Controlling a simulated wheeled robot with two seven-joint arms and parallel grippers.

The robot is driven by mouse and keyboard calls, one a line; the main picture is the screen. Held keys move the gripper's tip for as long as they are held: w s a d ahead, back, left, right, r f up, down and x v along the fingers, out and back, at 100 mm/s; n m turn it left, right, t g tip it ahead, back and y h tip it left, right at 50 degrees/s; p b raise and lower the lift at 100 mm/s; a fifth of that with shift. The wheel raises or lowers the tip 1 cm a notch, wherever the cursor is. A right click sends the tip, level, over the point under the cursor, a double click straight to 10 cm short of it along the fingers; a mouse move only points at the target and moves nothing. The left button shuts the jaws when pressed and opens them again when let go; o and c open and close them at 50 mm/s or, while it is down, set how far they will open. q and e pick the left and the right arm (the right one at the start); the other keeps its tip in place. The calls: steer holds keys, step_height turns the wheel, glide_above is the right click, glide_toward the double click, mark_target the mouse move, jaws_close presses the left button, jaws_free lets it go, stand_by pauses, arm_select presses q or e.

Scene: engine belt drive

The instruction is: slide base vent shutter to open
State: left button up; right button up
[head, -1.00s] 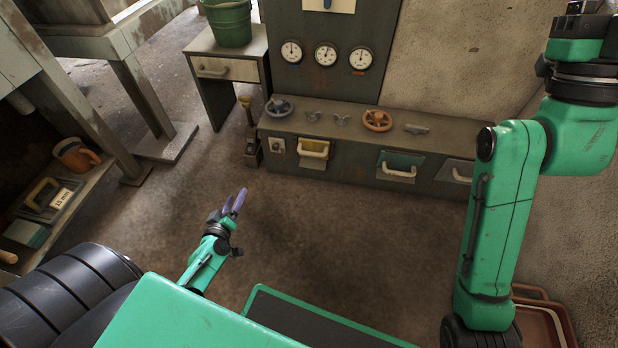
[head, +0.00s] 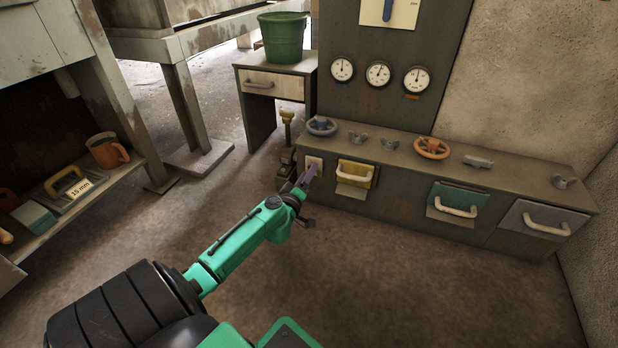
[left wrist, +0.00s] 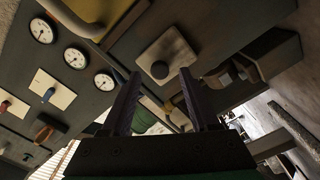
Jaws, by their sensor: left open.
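A small pale plate with a dark round knob sits at the left end of the base cabinet's front; this knobbed plate (head: 315,163) looks like the vent shutter, though I cannot be sure. In the left wrist view the plate (left wrist: 176,47) and its dark knob (left wrist: 160,70) lie just ahead of my fingers. My left gripper (head: 307,177) is open in front of the plate and partly covers it. In the left wrist view my left gripper (left wrist: 159,74) has its fingertips on either side of the knob in the picture; I cannot tell whether they touch. My right gripper is out of view.
The base cabinet (head: 400,207) has yellow (head: 355,173), teal (head: 456,199) and grey (head: 541,219) handled fronts. Valve wheels sit on its top. A pedal-like lever (head: 287,140) stands close left of my gripper. The floor (head: 400,290) in front is clear.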

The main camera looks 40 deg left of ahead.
arm_select(q)
steer(key=shift+w+a, duration=0.25)
steer(key=shift+w, duration=0.35)
jaws_close()
steer(key=shift+f, duration=0.1)
stand_by(0.9)
